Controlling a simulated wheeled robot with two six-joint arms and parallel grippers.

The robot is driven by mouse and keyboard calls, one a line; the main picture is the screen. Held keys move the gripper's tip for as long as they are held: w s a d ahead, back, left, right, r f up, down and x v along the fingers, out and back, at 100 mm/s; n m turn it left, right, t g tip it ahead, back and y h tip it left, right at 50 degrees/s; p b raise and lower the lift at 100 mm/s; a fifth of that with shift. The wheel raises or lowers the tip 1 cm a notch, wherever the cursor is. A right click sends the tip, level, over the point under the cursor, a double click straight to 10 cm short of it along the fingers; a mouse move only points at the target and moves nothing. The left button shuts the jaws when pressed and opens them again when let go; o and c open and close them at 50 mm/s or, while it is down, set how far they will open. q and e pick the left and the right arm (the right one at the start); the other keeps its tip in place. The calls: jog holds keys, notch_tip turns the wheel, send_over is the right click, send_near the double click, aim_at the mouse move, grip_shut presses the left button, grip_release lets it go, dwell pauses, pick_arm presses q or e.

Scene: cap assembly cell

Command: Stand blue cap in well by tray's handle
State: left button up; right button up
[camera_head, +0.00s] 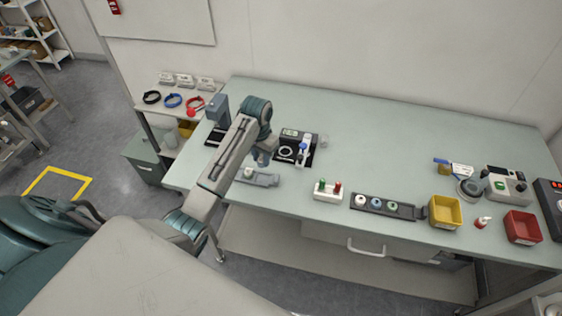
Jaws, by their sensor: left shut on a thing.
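A dark tray (407,211) lies near the table's front edge, right of centre. White, blue-tinged and green round pieces stand in a row in it, and its right part looks empty. I cannot tell which end has the handle. My left gripper (262,161) points down over the table, left of the tray and far from it. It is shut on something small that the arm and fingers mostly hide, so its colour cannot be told. A grey fixture (266,181) with a pale green-topped piece (249,172) is just below it. My right gripper is not in view.
A black device with a white ring (287,152) and a blue-topped lever stands right of my left gripper. A white block (327,195) with red and green pieces sits left of the tray. Yellow (445,212) and red (522,228) bins stand right. The table's back middle is clear.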

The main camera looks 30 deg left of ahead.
pick_arm(q)
jog(key=shift+a+f, duration=0.2)
jog(key=shift+f, duration=0.35)
jog(key=shift+a+f, duration=0.2)
jog(key=shift+f, duration=0.35)
notch_tip(320, 180, down, 3)
jog(key=shift+d+r, duration=0.1)
jog(key=shift+d, duration=0.05)
jog(key=shift+d+f, duration=0.1)
jog(key=shift+f, duration=0.9)
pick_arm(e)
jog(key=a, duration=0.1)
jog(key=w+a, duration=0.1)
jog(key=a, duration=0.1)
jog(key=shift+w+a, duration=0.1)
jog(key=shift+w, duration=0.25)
pick_arm(q)
jog(key=shift+f, duration=0.1)
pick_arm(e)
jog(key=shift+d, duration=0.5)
pick_arm(q)
jog(key=shift+f, duration=0.1)
